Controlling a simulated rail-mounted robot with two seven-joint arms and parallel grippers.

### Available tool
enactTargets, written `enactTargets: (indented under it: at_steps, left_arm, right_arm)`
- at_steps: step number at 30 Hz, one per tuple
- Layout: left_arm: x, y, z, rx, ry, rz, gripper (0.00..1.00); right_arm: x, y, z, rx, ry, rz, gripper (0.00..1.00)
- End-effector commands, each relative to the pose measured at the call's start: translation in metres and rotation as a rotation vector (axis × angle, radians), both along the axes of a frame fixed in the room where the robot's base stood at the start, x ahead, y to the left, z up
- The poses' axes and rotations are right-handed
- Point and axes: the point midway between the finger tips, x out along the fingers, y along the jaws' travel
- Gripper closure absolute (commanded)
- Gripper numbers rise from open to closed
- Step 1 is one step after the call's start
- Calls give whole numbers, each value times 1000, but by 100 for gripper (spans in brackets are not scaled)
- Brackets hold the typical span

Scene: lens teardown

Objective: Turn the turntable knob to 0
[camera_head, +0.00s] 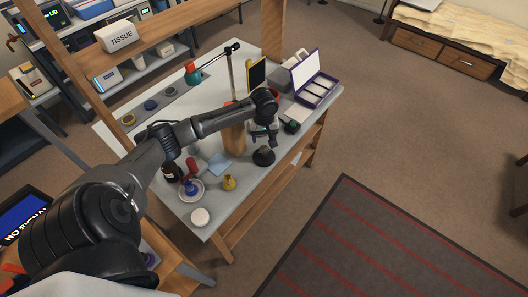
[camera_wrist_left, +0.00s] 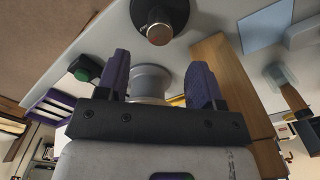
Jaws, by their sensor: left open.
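My left gripper (camera_head: 264,138) is over the right part of the grey-white table. In the wrist view its two purple fingers (camera_wrist_left: 160,62) are open, one on each side of a pale grey cylinder (camera_wrist_left: 151,79). I cannot tell whether they touch it. A black round base with a bronze-coloured knob-like top (camera_wrist_left: 158,34) stands just beyond the fingertips; it also shows as a dark round piece (camera_head: 264,157) in the head view. I cannot make out a labelled turntable knob or any 0 mark. My right gripper is not in view.
A wooden block (camera_head: 234,140) stands close beside my left gripper. A small black piece with a green top (camera_head: 292,126) and an open purple case (camera_head: 316,94) are at the right. A yellow bottle (camera_head: 229,183) and a blue sheet (camera_head: 219,165) are nearer the front.

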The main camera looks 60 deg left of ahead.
Motion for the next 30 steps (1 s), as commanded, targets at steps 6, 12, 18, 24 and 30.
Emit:
enactTargets:
  at_steps: [6,12,18,24,30]
  left_arm:
    - [-1,0,-44,0,2,-1,39]
    - [0,-1,-73,-1,0,-1,39]
    - [0,0,-89,1,0,-2,39]
    - [0,0,-94,2,-1,-3,39]
    - [0,0,-94,1,-2,-3,39]
  right_arm:
    - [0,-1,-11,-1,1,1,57]
    - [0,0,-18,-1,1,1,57]
    - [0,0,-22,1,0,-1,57]
    - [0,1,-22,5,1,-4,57]
    - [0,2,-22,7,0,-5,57]
